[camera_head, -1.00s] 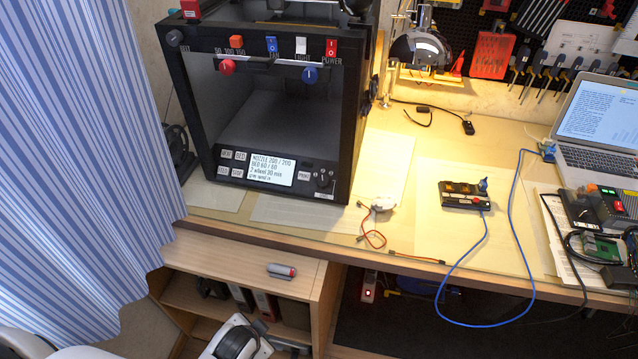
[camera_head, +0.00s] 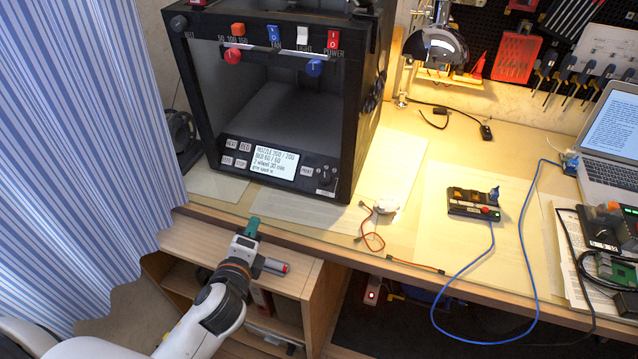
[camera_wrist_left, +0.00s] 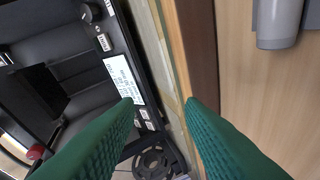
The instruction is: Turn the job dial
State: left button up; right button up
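The 3D printer (camera_head: 350,110) stands on the desk. Its front panel has a lit screen (camera_head: 274,163), several buttons and a small dark dial (camera_head: 325,175) at the right end, which I take for the job dial. In the left wrist view the dial (camera_wrist_left: 91,12) shows near the top, beside the screen (camera_wrist_left: 123,79). My left gripper (camera_head: 253,228) is in front of the desk edge, low and left of the dial, and apart from the panel. Its green fingers (camera_wrist_left: 163,103) are spread with nothing between them. My right gripper is out of view.
A grey, red-ended cylinder (camera_head: 276,265) lies on the low cabinet (camera_head: 195,240) beside my left gripper. A white piece with red wire (camera_head: 385,205) lies right of the printer. A curtain (camera_head: 80,120) hangs at left.

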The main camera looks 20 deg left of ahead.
aim_at(324, 179)
pick_arm(q)
jog(key=w+d+m+t+h, duration=0.1)
jog(key=m+h, duration=0.1)
jog(key=m, duration=0.4)
jog(key=w+d+r+m+t+h, duration=0.1)
jog(key=w+d+m+h, duration=0.1)
jog(key=m, duration=0.5)
jog(key=w+d+r+m+t+h, duration=0.1)
jog(key=d+m+h, duration=0.1)
jog(key=m, duration=0.4)
jog(key=shift+w+d+r+t+h, duration=0.1)
jog(key=shift+w+d+t+h, duration=0.2)
jog(key=shift+h, duration=0.3)
jog(key=shift+d+m+h, duration=0.3)
jog(key=shift+m+h, duration=0.2)
jog(key=shift+m, duration=0.6)
jog(key=shift+w+d+m, duration=0.25)
jog(key=shift+m, duration=0.15)
jog(key=x, duration=0.4)
jog(key=p+x, duration=0.1)
jog(key=x, duration=0.2)
jog(key=p+x, duration=0.1)
jog(key=x, duration=0.3)
jog(key=shift+w+d+f, duration=0.15)
jog(key=shift+w+f, duration=0.1)
jog(key=shift+f, duration=0.1)
jog(key=c, duration=0.7)
